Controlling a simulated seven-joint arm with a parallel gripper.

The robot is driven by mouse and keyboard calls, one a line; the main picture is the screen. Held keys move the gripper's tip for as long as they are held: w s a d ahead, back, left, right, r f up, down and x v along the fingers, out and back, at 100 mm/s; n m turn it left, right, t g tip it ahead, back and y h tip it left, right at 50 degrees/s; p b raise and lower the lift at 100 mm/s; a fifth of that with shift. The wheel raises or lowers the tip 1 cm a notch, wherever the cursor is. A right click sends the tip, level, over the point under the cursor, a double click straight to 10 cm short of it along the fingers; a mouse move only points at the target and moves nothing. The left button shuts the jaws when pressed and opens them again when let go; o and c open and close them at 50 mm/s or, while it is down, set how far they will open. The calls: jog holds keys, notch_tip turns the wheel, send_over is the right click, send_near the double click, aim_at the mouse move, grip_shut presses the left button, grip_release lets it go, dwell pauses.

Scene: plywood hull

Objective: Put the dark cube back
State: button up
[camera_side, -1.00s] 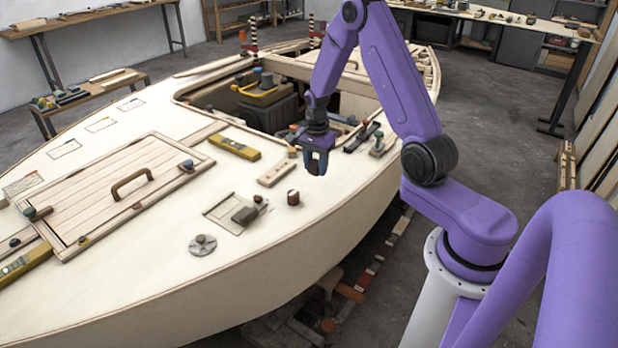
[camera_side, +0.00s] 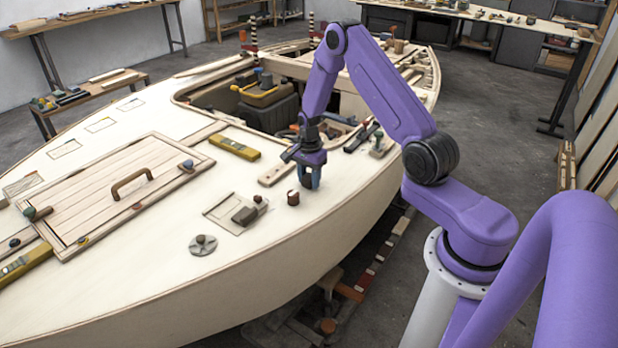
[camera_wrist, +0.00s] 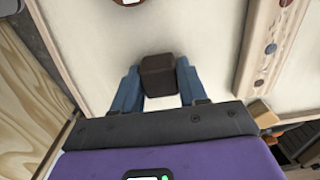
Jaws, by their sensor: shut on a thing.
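The dark cube (camera_wrist: 158,75) is a dark brown block between the two blue fingers of my gripper (camera_wrist: 157,90) in the wrist view. The fingers are shut on its sides. In the side view my gripper (camera_side: 310,184) points down low over the pale deck, just right of a short brown round piece (camera_side: 293,197). The cube is hidden by the fingers there. I cannot tell whether it touches the deck.
A shallow rectangular panel (camera_side: 222,214) with a dark block (camera_side: 243,215) lies left of the round piece. A wooden strip (camera_side: 277,174) and yellow level (camera_side: 235,149) lie behind. A grey disc (camera_side: 203,244) sits nearer. The hull edge falls away at right.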

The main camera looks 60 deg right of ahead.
aim_at(309, 176)
jog(key=shift+f, duration=0.2)
jog(key=o, duration=0.9)
jog(key=shift+o, duration=0.2)
jog(key=shift+r, duration=0.15)
notch_tip(309, 176, up, 11)
jog(key=s+a+r+n, duration=0.5)
jog(key=a+n, duration=0.2)
jog(key=a, duration=0.3)
jog(key=s+a+r+n, duration=0.4)
jog(key=a+n, duration=0.4)
jog(key=a, duration=0.2)
jog(key=s+a+r+n, duration=0.1)
jog(key=s+r+n, duration=0.1)
jog(key=s+n, duration=0.5)
jog(key=s+a+r+n, duration=0.1)
jog(key=s+a+n, duration=0.1)
jog(key=s+n, duration=0.6)
jog(key=s, duration=0.7)
jog(key=shift+s+r+n, duration=0.3)
jog(key=shift+s+r, duration=0.05)
jog(key=shift+s, duration=0.05)
